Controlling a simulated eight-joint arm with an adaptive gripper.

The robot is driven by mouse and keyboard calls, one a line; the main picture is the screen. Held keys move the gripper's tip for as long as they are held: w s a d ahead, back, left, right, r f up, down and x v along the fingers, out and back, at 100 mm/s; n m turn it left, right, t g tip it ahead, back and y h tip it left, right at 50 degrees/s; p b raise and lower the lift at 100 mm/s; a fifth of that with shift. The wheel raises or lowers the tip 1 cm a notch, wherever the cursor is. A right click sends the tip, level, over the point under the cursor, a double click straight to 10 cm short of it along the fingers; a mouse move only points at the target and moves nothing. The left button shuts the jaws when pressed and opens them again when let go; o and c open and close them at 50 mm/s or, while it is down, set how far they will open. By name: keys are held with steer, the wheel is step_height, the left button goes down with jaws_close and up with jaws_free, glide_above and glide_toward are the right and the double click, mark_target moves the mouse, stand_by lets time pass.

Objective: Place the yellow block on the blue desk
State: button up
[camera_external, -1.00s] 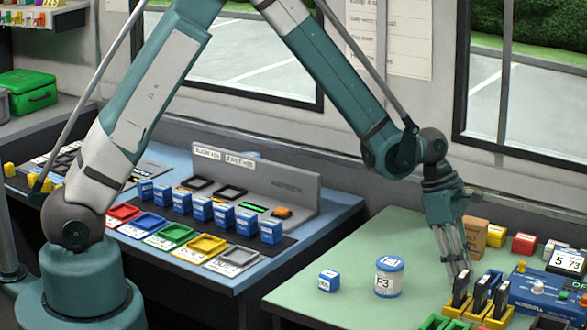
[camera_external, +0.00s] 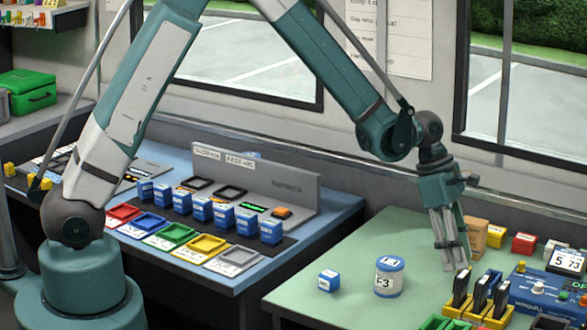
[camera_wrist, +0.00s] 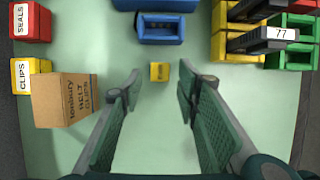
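A small yellow block (camera_wrist: 160,72) lies on the green desk (camera_wrist: 150,140) in the wrist view, ahead of and between my fingertips. I cannot make it out in the external view. My gripper (camera_wrist: 159,86) is open and empty, with a finger on either side of the block's line. In the external view my gripper (camera_external: 452,264) points down over the green desk, beside a cardboard box. The blue desk (camera_external: 325,222) stands to the left of the green desk, with its right part bare.
The cardboard box (camera_wrist: 64,100) stands close to my left finger. A blue holder (camera_wrist: 161,28) lies beyond the block, and yellow and black holders (camera_wrist: 232,45) stand at right. On the green desk are a blue-lidded jar (camera_external: 389,277) and a blue cube (camera_external: 328,280). Trays and blue blocks crowd the blue desk's middle.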

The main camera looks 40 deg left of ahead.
steer(key=v, duration=0.8)
steer(key=shift+r+p, duration=0.15)
steer(key=shift+p, duration=0.3)
steer(key=shift+a, duration=0.1)
steer(key=s+a+r+m+t, duration=0.1)
steer(key=s+a+r+m, duration=0.15)
steer(key=a+r, duration=0.45)
steer(key=s+a+r+m+t+y, duration=0.1)
steer(key=a+r+m+t, duration=0.2)
steer(key=a, duration=0.8)
steer(key=s+a+r+m, duration=0.2)
steer(key=a+r, duration=0.4)
steer(key=a, duration=0.3)
steer(key=s+a+r+m+t+y, duration=0.1)
steer(key=s+a+m, duration=0.4)
steer(key=s+a, duration=0.4)
steer(key=s+a+r+m+t+y, duration=0.1)
steer(key=s+a+m, duration=0.4)
steer(key=a, duration=0.9)
steer(key=shift+s+a+r+t+y, duration=0.3)
steer(key=shift+s+t+y, duration=0.4)
steer(key=shift+s, duration=1.15)
